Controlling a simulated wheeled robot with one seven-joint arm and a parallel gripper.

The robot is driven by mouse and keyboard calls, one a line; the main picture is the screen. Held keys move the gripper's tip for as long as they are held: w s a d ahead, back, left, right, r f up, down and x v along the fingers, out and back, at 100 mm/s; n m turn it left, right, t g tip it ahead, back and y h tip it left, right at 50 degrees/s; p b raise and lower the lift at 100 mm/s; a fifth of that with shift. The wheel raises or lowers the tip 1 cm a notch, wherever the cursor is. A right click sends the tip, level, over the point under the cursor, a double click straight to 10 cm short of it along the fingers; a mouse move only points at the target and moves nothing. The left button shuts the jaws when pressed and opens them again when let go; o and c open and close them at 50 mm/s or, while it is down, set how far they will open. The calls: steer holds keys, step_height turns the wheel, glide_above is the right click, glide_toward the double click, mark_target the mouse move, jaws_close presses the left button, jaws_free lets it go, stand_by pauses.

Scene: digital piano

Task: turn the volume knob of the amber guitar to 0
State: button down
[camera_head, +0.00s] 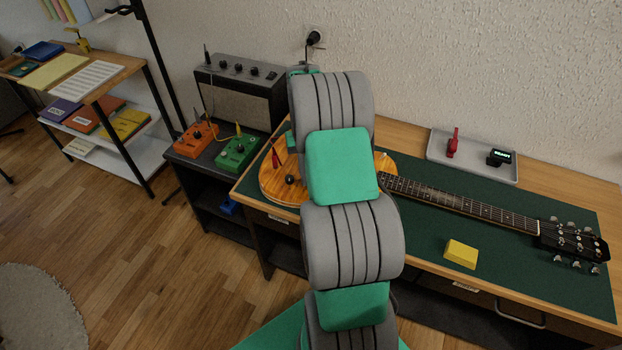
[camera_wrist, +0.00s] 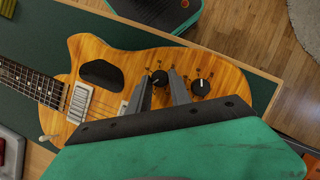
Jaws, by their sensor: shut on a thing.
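The amber guitar (camera_wrist: 115,60) lies on a green mat, and it also shows in the head view (camera_head: 282,187), partly hidden by my arm. In the wrist view a black knob (camera_wrist: 159,77) sits between the tips of my gripper (camera_wrist: 160,80), which is shut on it. A second black knob (camera_wrist: 201,87) stands free to the right, with small marks around it. The labels at the knobs are too small to read. In the head view my gripper is hidden behind my arm.
A yellow block (camera_head: 461,254) lies on the green mat (camera_head: 415,228) in front of the neck. A grey tray (camera_head: 473,171) with a red item (camera_head: 453,143) and a small black device (camera_head: 499,157) stands behind. An amplifier (camera_head: 240,95) and orange (camera_head: 196,138) and green pedals (camera_head: 237,153) stand left.

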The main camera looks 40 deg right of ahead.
steer(key=n+p, duration=0.1)
steer(key=p, duration=0.1)
steer(key=r+n+h+p, duration=0.1)
steer(key=p, duration=0.1)
steer(key=shift+a+n, duration=0.15)
steer(key=shift+n, duration=0.25)
steer(key=n+p, duration=0.1)
steer(key=p, duration=0.1)
steer(key=n+h+p, duration=0.1)
steer(key=n+p, duration=0.1)
steer(key=shift+a+f+n+p, duration=0.15)
steer(key=shift+n+p, duration=0.15)
steer(key=shift+p, duration=0.1)
steer(key=n+h+p, duration=0.1)
steer(key=n, duration=0.1)
steer(key=n+h+p, duration=0.1)
steer(key=n+p, duration=0.1)
steer(key=shift+s+a+f+n, duration=0.1)
steer(key=shift+a+f+n, duration=0.05)
steer(key=shift+n, duration=0.15)
steer(key=n+p, duration=0.1)
steer(key=n, duration=0.1)
steer(key=n+t+h+p, duration=0.1)
steer(key=n, duration=0.1)
steer(key=shift+s+a+f+n+h, duration=0.1)
steer(key=shift+a+f+n+h, duration=0.1)
steer(key=shift+n+h, duration=0.1)
steer(key=c, duration=1.2)
jaws_free()
